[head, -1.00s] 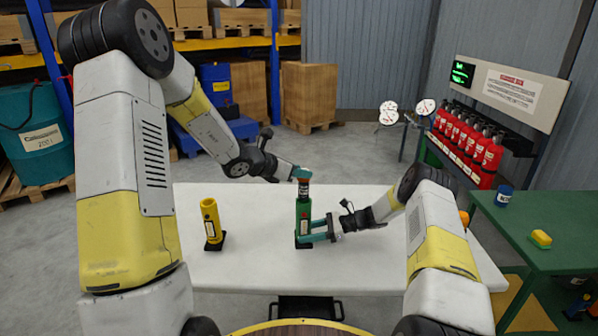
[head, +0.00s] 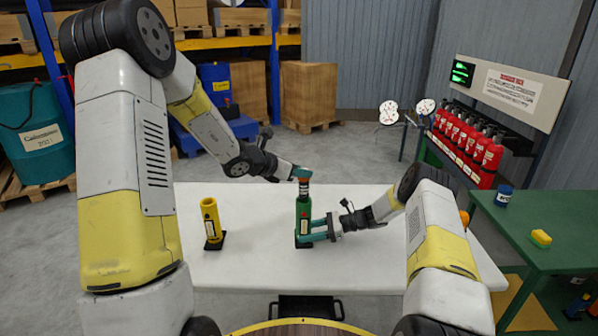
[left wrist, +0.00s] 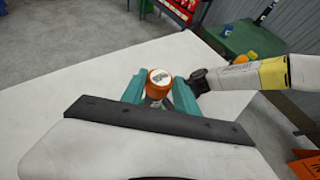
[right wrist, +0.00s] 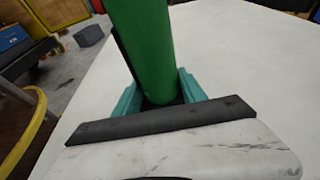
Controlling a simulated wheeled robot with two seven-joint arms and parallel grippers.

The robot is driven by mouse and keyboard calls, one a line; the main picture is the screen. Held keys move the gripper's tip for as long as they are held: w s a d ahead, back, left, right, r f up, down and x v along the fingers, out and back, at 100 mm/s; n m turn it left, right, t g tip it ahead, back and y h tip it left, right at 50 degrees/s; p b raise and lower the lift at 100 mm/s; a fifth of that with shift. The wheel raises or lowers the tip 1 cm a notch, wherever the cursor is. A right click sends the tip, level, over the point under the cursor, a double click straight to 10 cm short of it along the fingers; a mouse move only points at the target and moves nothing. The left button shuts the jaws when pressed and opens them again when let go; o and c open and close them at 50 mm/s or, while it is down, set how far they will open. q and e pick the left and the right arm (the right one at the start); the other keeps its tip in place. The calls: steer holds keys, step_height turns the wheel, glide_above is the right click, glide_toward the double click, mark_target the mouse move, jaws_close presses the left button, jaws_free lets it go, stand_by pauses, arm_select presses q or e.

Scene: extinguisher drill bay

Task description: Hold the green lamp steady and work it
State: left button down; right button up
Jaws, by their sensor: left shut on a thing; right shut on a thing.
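The green lamp (head: 303,216) stands upright on the white table (head: 260,262). In the head view, my left gripper (head: 302,176) is at its top from above, shut on the orange cap. The left wrist view shows this round orange cap (left wrist: 159,77), with a pale marked disc on top, between the teal fingers. My right gripper (head: 308,230) is shut on the lamp's lower body from the right. The right wrist view shows the green body (right wrist: 147,45) between the teal fingers. The fingers hide part of the cap and lower body.
A yellow lamp (head: 210,220) stands on a black base to the left on the white table. A green table (head: 530,255) at right holds a blue can (head: 503,196) and a yellow block (head: 541,238). Red extinguishers (head: 470,145) hang behind it under a sign board.

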mark_target(300, 192)
arm_select(q)
steer(key=shift+f, duration=3.8)
arm_select(e)
steer(key=shift+s+d+f, duration=0.15)
steer(key=shift+f, duration=0.2)
arm_select(q)
steer(key=c, duration=0.8)
jaws_free()
steer(key=shift+c, duration=0.2)
steer(key=v, duration=1.2)
arm_select(e)
steer(key=o, duration=1)
steer(key=shift+o, duration=0.2)
